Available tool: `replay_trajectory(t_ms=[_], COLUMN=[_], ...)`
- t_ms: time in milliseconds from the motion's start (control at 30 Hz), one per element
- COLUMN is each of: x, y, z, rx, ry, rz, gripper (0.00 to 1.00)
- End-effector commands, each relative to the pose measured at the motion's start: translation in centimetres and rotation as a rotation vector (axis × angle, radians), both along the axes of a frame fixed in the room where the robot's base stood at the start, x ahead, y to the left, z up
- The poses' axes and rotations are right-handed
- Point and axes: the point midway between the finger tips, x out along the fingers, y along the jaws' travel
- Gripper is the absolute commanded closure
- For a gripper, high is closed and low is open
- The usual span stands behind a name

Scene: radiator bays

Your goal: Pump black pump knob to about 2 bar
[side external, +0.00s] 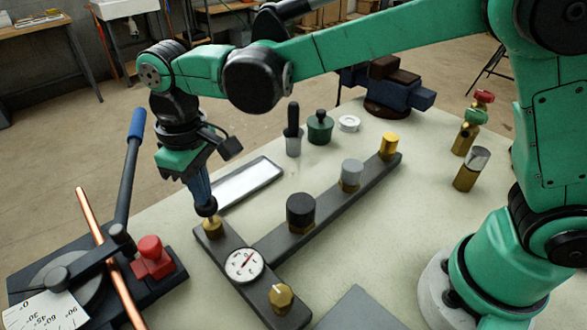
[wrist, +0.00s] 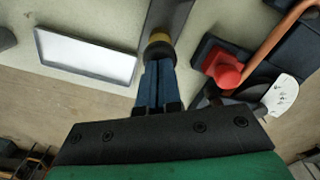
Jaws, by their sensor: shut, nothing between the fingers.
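The black pump knob (side external: 206,209) sits on a brass collar at the far left end of the dark manifold. In the wrist view the knob (wrist: 161,52) is partly covered by my fingertips. My gripper (side external: 201,194) points down with its blue fingers shut and empty. The fingertips are at the top of the knob and seem to touch it. The fingers also show in the wrist view (wrist: 158,72). A round white gauge (side external: 244,265) with a red needle lies nearer on the same manifold; its numbers are too small to read. A brass valve knob (side external: 281,297) is at the near end.
A long dark bar (side external: 327,197) carries a black cap (side external: 301,212), a grey cap (side external: 351,174) and a brass cap (side external: 389,145). A pipe bender with a red block (side external: 152,258) and copper pipe (side external: 110,259) stands left. A shallow metal tray (side external: 240,184) lies behind.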

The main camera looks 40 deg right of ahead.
Motion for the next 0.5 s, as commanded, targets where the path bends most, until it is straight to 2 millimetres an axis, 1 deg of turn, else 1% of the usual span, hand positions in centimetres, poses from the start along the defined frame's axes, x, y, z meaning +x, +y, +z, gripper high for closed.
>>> replay_trajectory(t_ms=[33,100,200,500], x=[0.0,0.0,0.0,0.0], y=[0.0,0.0,0.0,0.0], z=[0.6,1.2,1.7,1.6], rx=[0.0,0.0,0.0,0.0], ry=[0.0,0.0,0.0,0.0], rz=[0.0,0.0,0.0,0.0], gripper=[1.0,1.0,1.0,1.0])
